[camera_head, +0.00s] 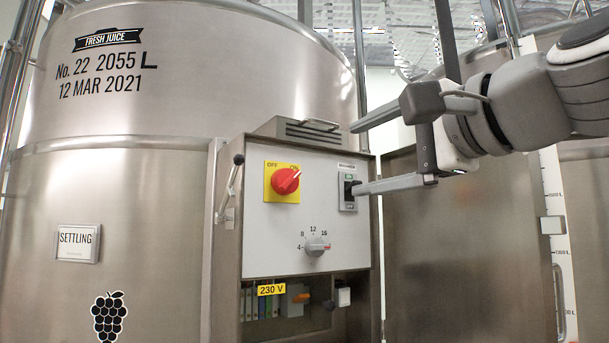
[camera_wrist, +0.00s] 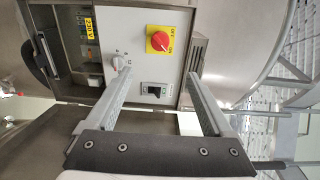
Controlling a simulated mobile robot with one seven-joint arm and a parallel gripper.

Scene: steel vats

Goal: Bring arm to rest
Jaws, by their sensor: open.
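My gripper (camera_head: 355,158) comes in from the right in the head view. Its two grey fingers are spread apart and empty, in front of the right side of the control panel (camera_head: 262,235). The lower fingertip overlaps the small black switch (camera_head: 348,190) in that picture; I cannot tell whether it touches. In the wrist view, my gripper (camera_wrist: 160,75) shows both fingers wide apart, with the black switch (camera_wrist: 153,90) between them. The red rotary knob (camera_head: 286,181) on its yellow plate stands left of my gripper in the head view.
A large steel vat (camera_head: 130,180) fills the left. Below the red knob is a grey dial (camera_head: 317,245). An open bay (camera_head: 290,300) with a 230 V label lies under it. A lever handle (camera_head: 230,187) sticks out at the cabinet's left. Another steel vat (camera_head: 450,250) stands at right.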

